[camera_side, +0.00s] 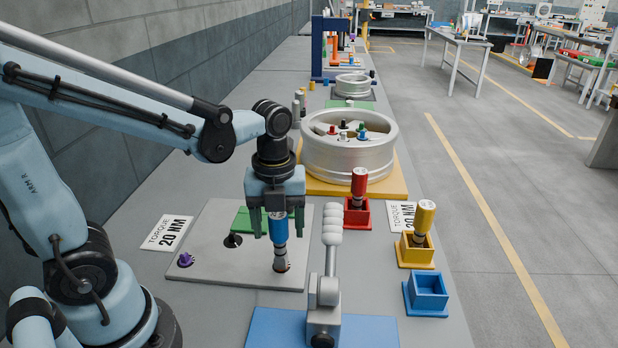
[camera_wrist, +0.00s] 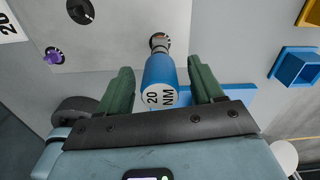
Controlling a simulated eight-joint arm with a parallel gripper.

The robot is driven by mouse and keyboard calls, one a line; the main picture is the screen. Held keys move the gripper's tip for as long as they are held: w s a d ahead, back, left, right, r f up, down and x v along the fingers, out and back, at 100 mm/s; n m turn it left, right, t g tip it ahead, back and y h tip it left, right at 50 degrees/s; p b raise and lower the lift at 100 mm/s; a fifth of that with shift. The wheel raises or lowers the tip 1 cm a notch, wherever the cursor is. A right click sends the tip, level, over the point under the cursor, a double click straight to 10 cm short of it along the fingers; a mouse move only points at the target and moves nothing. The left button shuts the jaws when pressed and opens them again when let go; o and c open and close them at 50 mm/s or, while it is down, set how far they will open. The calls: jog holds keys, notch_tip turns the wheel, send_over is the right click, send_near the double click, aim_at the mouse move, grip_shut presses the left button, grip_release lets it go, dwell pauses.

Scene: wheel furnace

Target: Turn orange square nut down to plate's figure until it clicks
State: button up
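A blue driver (camera_side: 278,228) marked 20 NM stands upright on the grey metal plate (camera_side: 215,275). Its marked end faces me in the wrist view (camera_wrist: 160,80). Its socket end sits over a stud near the plate's right edge; a small reddish-orange patch shows there, and the nut is mostly hidden. My gripper (camera_side: 279,230) is around the blue driver, one green finger on each side. In the wrist view (camera_wrist: 162,85) gaps show between fingers and driver, so it looks open. A white card (camera_side: 167,233) left of the plate reads TORQUE 20 NM.
A purple nut (camera_side: 185,260) and a black stud (camera_side: 233,241) are on the plate. A lever (camera_side: 328,270) stands close in front. Red (camera_side: 358,213) and yellow (camera_side: 416,250) holders carry drivers; the blue holder (camera_side: 426,293) is empty. A wheel (camera_side: 348,155) stands behind.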

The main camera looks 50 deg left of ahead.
jog(key=shift+r, duration=0.1)
notch_tip(320, 180, up, 12)
dwell(0.9)
notch_tip(320, 180, down, 12)
jog(key=shift+f, duration=0.15)
dwell(0.9)
jog(key=shift+n, duration=0.3)
